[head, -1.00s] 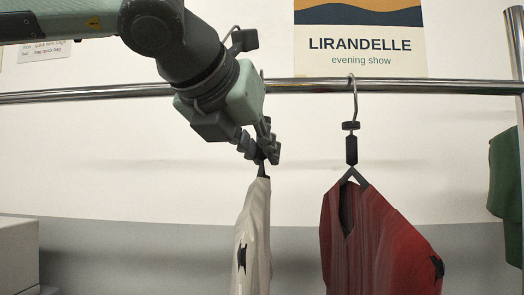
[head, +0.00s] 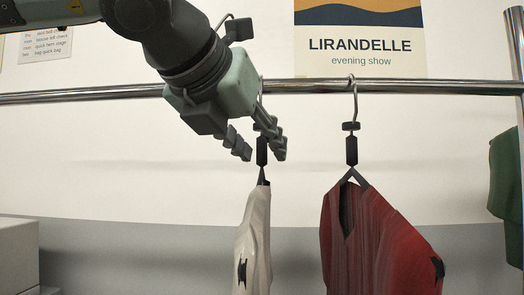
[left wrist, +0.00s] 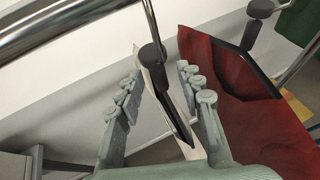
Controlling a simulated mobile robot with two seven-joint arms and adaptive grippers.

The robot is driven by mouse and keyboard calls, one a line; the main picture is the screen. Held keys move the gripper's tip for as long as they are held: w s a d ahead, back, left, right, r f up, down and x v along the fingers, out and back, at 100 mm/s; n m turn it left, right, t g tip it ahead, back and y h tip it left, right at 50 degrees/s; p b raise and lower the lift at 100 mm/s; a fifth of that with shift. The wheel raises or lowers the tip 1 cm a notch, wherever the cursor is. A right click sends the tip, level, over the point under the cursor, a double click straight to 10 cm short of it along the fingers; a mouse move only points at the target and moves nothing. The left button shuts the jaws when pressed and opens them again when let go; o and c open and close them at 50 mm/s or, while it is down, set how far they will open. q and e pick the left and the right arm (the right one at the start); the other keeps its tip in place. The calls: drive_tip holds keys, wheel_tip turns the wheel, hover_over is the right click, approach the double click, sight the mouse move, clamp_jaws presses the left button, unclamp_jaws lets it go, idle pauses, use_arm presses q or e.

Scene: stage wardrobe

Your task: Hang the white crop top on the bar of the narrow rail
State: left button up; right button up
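The white crop top (head: 254,235) hangs on a hanger below the chrome bar (head: 430,86) of the rail. The hanger's dark grip (head: 262,152) is upright, and its metal hook rises to the bar, partly hidden by my gripper. My left gripper (head: 259,148) is open, its fingers apart on either side of the grip. In the left wrist view the hanger grip (left wrist: 152,56) stands between the spread fingers. My right gripper is in neither current view.
A dark red garment (head: 375,235) hangs on another hanger close to the right of the crop top. A green garment (head: 506,185) hangs by the upright post at the far right. The bar left of my arm is bare. A white box (head: 18,255) stands at lower left.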

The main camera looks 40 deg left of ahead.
use_arm(q)
drive_tip(key=v, duration=1)
drive_tip(key=shift+s, duration=0.2)
